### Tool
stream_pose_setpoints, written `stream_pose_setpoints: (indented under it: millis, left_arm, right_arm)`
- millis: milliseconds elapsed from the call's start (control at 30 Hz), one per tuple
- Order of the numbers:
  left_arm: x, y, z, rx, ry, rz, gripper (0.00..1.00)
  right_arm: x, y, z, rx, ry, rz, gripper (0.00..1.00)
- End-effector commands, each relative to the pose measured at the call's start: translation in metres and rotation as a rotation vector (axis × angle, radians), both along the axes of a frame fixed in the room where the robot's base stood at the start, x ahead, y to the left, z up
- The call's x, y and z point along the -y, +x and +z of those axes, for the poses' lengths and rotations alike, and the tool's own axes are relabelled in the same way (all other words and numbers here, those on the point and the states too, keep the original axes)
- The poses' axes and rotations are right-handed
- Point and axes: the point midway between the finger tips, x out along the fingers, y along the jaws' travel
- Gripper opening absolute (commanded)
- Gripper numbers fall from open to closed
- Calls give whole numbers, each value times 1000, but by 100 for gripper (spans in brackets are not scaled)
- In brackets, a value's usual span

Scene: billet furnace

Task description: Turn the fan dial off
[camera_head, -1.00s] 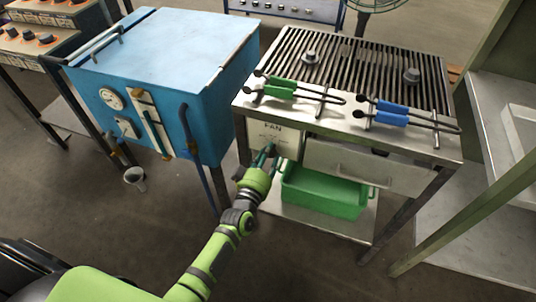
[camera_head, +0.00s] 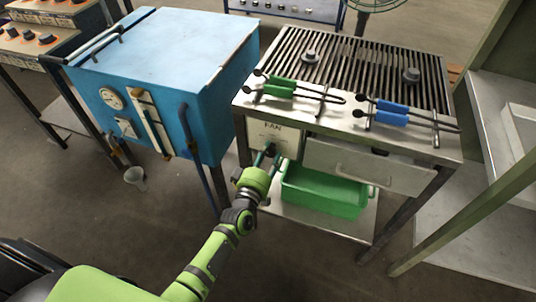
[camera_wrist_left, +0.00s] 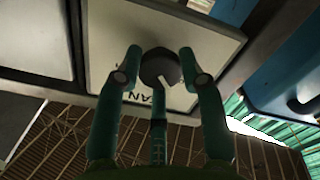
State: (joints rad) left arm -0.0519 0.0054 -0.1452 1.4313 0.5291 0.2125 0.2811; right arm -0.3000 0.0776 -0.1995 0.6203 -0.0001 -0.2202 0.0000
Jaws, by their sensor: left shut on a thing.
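The fan dial (camera_wrist_left: 160,68) is a dark round knob with a pale pointer mark. It sits on the white panel marked FAN (camera_head: 288,131), at the left front of the grill table in the head view. My left gripper (camera_head: 269,155) is at the panel, its green fingers on both sides of the dial. In the left wrist view the fingertips (camera_wrist_left: 161,58) flank the dial closely and are shut on it. In the head view the fingers partly cover the dial. My right gripper is not in view.
A drawer (camera_head: 365,166) with a handle and a green bin (camera_head: 322,192) are right of the panel. Green tongs (camera_head: 280,90) and blue tongs (camera_head: 393,115) lie on the table's front edge. A blue furnace (camera_head: 170,50) stands at left, with a cup (camera_head: 135,178) near it.

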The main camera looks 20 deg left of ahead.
Motion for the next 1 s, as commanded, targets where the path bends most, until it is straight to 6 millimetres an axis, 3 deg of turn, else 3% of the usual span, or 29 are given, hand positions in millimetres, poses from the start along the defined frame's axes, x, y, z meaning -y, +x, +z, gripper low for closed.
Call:
stream_pose_setpoints:
  millis: [67,100,133,567,1000]
  left_arm:
    - [-6,4,10,25,1,13,7]
    - [-6,4,10,25,1,13,52]
    - [-6,4,10,25,1,12,63]
    - [-3,-6,3,10,1,6,63]
    - [-7,-91,4,12,2,8,63]
  right_arm:
    - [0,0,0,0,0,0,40]
    - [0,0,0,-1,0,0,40]
    - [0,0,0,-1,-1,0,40]
    - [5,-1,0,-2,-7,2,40]
    - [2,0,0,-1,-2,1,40]
